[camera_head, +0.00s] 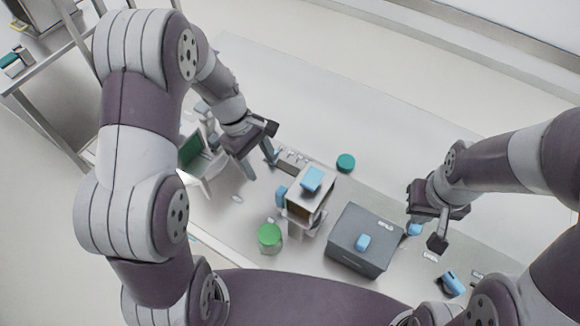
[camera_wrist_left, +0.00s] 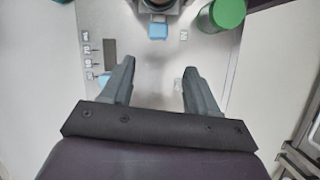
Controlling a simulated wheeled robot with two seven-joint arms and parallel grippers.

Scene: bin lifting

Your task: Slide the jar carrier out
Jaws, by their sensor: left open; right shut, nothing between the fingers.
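A small grey stand (camera_head: 300,214) with a brown front and a blue block (camera_head: 312,179) on top stands near the middle of the bench. A blue tab (camera_head: 281,196) sticks out of its left side; the tab also shows in the left wrist view (camera_wrist_left: 158,31). I cannot clearly make out the jar carrier; the tab may belong to it. My left gripper (camera_head: 259,162) is open and empty, left of the stand; in the left wrist view its fingers (camera_wrist_left: 158,68) point towards the tab, apart from it. My right gripper (camera_head: 436,242) is shut and empty, right of the dark grey box.
A dark grey box (camera_head: 347,255) with a blue handle stands right of the stand. A green-lidded jar (camera_head: 269,238) stands in front of the stand. A teal lid (camera_head: 346,162) lies behind. The back of the bench is clear.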

